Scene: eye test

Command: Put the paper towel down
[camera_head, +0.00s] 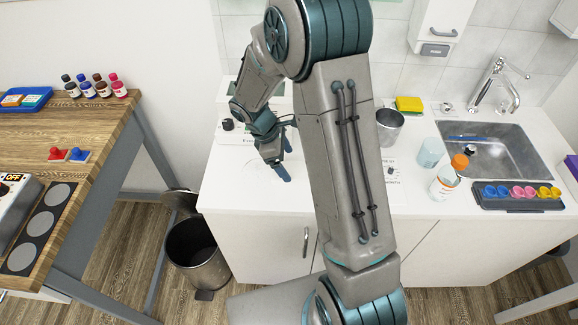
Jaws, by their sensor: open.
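My gripper (286,160) is low over the left part of the white counter (225,180), with its dark blue fingertips apart. I see nothing held between them. I cannot make out a paper towel for certain. A white sheet on the white counter would be hard to tell, and my arm hides the middle of the counter. Faint round outlines show on the white surface around the gripper.
A white device with a black knob (228,125) stands behind my gripper. Right of my arm are a metal beaker (390,125), a pale cup (431,152), an orange-capped bottle (444,184), a colourful rack (518,198) and the sink (510,150). An open bin (197,255) stands on the floor.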

